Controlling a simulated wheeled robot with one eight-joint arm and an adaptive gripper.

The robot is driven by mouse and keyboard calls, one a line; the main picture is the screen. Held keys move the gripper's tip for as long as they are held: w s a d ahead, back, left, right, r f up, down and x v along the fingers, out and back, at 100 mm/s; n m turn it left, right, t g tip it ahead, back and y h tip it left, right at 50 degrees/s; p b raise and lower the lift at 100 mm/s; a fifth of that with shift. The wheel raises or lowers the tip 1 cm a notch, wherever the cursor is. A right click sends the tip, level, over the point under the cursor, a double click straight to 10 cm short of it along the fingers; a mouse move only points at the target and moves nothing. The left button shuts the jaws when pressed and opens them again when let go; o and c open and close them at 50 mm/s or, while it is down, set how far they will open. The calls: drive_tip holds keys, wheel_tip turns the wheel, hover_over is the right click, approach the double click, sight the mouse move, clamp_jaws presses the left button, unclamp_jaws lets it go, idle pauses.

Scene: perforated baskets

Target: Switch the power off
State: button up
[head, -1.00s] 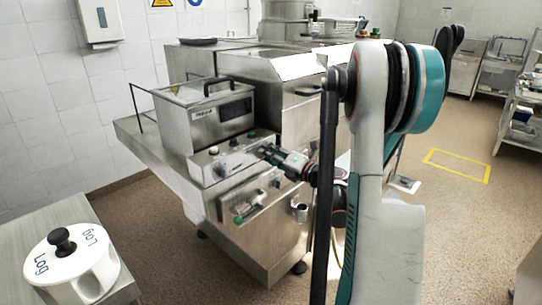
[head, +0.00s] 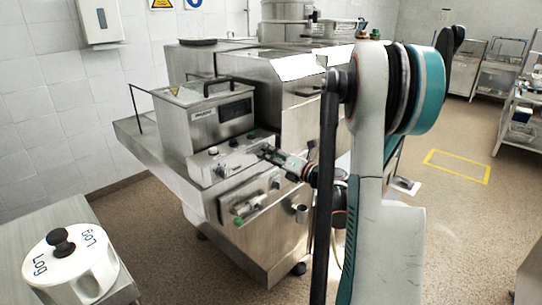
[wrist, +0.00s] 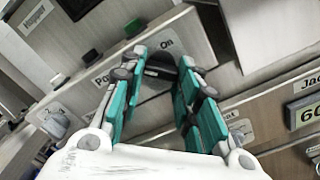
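The black power knob (wrist: 161,66) sits on a grey machine panel between the labels "Power", partly covered, and "On" (wrist: 166,44) in the wrist view. My gripper (wrist: 163,58) has its teal fingertips on both sides of the knob, close against it. The lower part of the knob is partly hidden by the fingers. In the head view, my gripper (head: 266,153) reaches the sloped front panel (head: 232,156) of the steel machine. The knob itself is hidden there.
Green (wrist: 135,27) and black (wrist: 92,56) buttons sit left of the knob. A lower panel (head: 250,198) has more controls. A white lidded pot (head: 88,262) stands on a table at front left. Open floor lies to the right.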

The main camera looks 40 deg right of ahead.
drive_tip(key=o, duration=0.4)
drive_tip(key=s, duration=0.8)
drive_tip(key=s+d, duration=0.1)
drive_tip(key=s, duration=0.3)
